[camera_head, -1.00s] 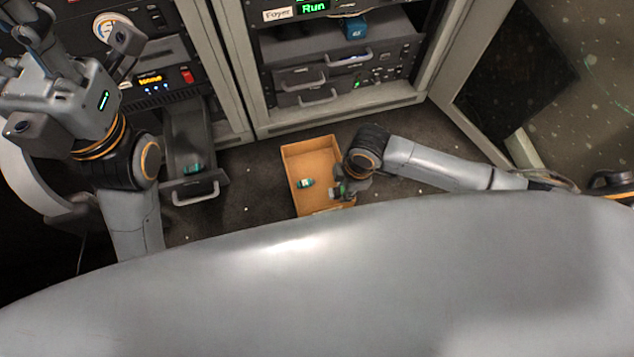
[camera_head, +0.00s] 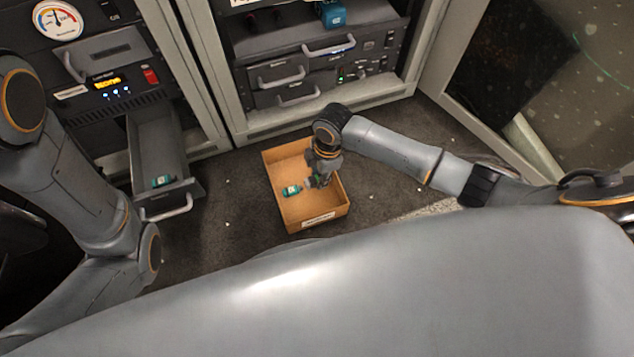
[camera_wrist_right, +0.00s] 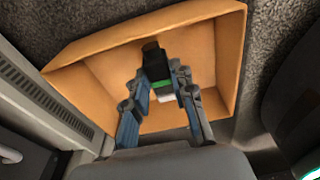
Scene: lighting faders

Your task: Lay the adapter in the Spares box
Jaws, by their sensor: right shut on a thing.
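The Spares box (camera_head: 318,222) is an open tan box on the floor with a label on its front wall, too small to read. My right gripper (camera_head: 317,182) reaches down into it. In the right wrist view the gripper (camera_wrist_right: 162,84) is shut on a black piece with a green band and a white end, seemingly the adapter (camera_wrist_right: 155,63). The box walls (camera_wrist_right: 222,55) surround it in that view. I cannot tell whether the piece touches the box floor. A small teal item with a pale label (camera_head: 291,190) lies in the box, left of the gripper. My left gripper is out of view.
An open drawer (camera_head: 158,150) at left holds another small teal item (camera_head: 162,181). Rack cabinets with handled drawers (camera_head: 300,75) stand behind the box. A blue block (camera_head: 333,14) sits on the rack's upper shelf.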

